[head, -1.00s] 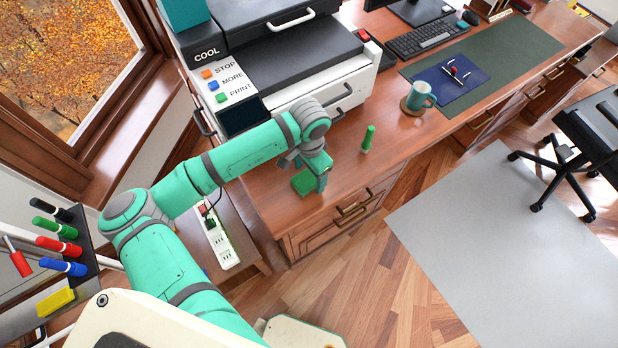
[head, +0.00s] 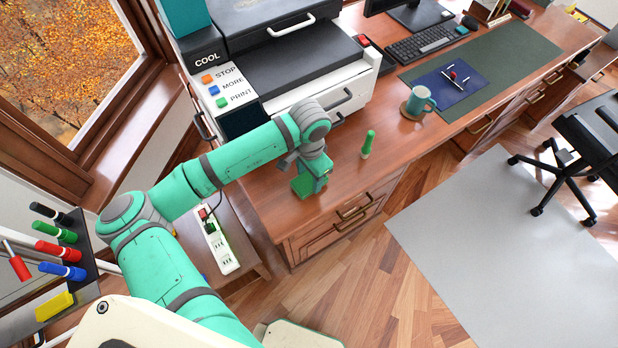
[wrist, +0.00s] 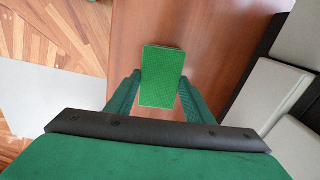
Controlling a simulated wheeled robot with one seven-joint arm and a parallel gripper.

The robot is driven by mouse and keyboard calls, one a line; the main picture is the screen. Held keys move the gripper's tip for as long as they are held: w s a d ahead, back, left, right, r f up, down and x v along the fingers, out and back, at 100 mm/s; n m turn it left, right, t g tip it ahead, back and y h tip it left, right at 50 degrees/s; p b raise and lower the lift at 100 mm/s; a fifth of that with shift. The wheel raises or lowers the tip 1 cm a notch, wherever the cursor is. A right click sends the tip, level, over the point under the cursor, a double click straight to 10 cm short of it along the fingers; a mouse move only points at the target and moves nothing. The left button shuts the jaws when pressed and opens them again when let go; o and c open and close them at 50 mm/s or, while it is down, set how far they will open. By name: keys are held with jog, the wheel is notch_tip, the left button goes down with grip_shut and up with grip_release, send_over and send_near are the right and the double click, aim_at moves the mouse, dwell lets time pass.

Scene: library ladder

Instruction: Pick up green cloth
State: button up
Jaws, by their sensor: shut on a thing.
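The green cloth (head: 303,186) is a small flat green block-like piece at the near left corner of the wooden desk. In the wrist view the cloth (wrist: 162,76) lies between the two fingers of my gripper (wrist: 160,84), long side pointing away. My gripper (head: 318,184) is low over the desk corner and shut on the cloth. I cannot tell whether the cloth is touching the desk or slightly above it.
A green marker (head: 367,144) stands on the desk right of my gripper. A printer (head: 290,70) is behind. A teal mug (head: 418,101) and dark mat (head: 510,65) are farther right. A rack of markers (head: 85,255) is at left.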

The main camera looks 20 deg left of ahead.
jog(key=s+d+r, duration=0.8)
jog(key=s+r, duration=0.3)
jog(key=shift+d+r, duration=0.2)
jog(key=shift+r, duration=0.05)
jog(key=shift+s, duration=0.1)
jog(key=shift+o, duration=1.3)
jog(key=shift+c, duration=0.8)
